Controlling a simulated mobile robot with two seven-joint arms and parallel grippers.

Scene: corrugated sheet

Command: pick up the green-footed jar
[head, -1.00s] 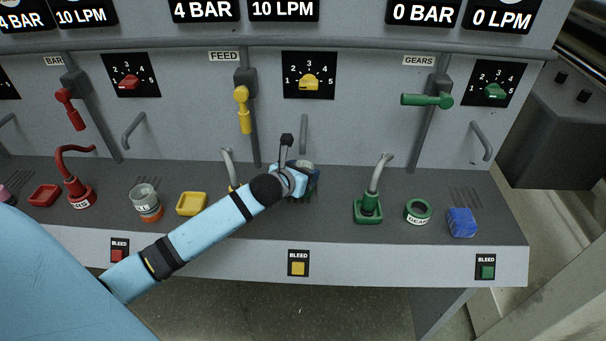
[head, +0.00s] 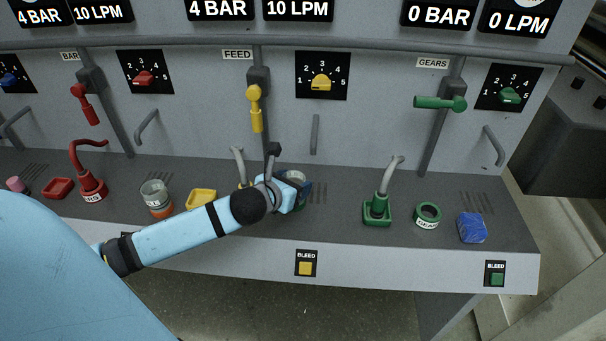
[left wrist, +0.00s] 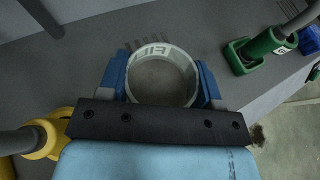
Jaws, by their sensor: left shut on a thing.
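My left gripper (head: 293,191) is over the grey ledge in the middle of the head view. It is shut on a round, open-topped jar (head: 299,175), with one blue finger on each side. The jar looks empty. Another clear jar (head: 155,189) with an orange foot stands to the left.
A yellow tray (head: 201,198) and a yellow-based spout (left wrist: 45,138) are left of the gripper. A green-based spout (head: 377,212), a green ring (head: 428,214) and a blue block (head: 472,228) are to the right. The ledge just right of the jar is bare.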

